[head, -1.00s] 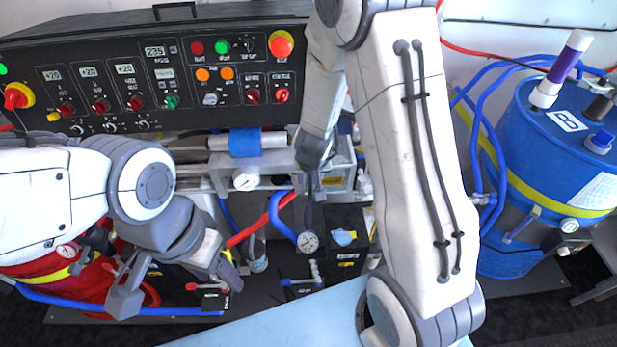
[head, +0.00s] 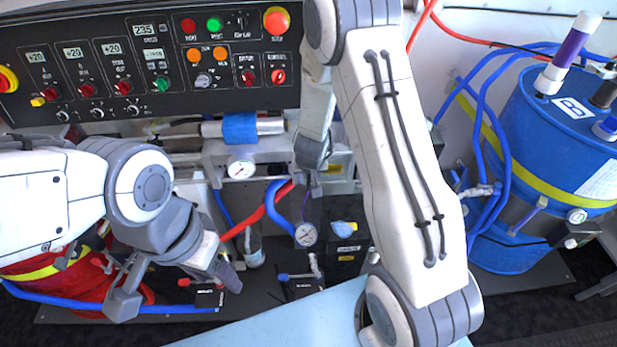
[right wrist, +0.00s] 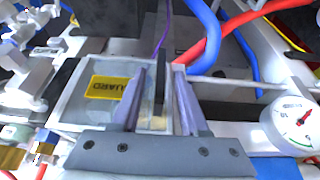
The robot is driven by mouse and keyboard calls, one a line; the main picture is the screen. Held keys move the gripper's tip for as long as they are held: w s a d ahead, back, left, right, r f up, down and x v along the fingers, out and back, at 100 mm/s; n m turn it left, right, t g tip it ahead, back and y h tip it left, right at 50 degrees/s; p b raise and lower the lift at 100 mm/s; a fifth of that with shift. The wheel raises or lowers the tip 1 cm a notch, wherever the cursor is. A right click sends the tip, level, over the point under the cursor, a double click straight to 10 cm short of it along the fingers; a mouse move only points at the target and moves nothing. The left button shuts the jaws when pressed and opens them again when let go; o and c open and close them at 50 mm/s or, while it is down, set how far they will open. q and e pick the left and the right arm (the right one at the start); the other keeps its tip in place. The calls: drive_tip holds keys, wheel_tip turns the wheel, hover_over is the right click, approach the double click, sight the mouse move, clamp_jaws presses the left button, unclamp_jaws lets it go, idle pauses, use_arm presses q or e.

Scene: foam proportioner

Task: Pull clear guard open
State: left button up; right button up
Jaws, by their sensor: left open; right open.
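The clear guard (right wrist: 66,101) is a see-through box-like cover with a yellow label, left of centre in the right wrist view. A dark upright bar (right wrist: 161,82), perhaps its handle, stands between the two fingers of my right gripper (right wrist: 160,85). The fingers are apart, with gaps visible beside the bar. In the head view my right gripper (head: 311,183) points down at the machine's middle, and my arm partly hides the guard there. My left gripper (head: 175,285) is open and empty at the lower left, over the red hose area, far from the guard.
A black control panel (head: 130,80) spans the back. A pressure gauge (right wrist: 295,125) and red and blue hoses lie close to my right gripper. A blue drum (head: 530,150) with hoses stands at right. A light blue surface (head: 270,325) lies at the front.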

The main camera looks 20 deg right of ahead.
clamp_jaws()
idle(1.3)
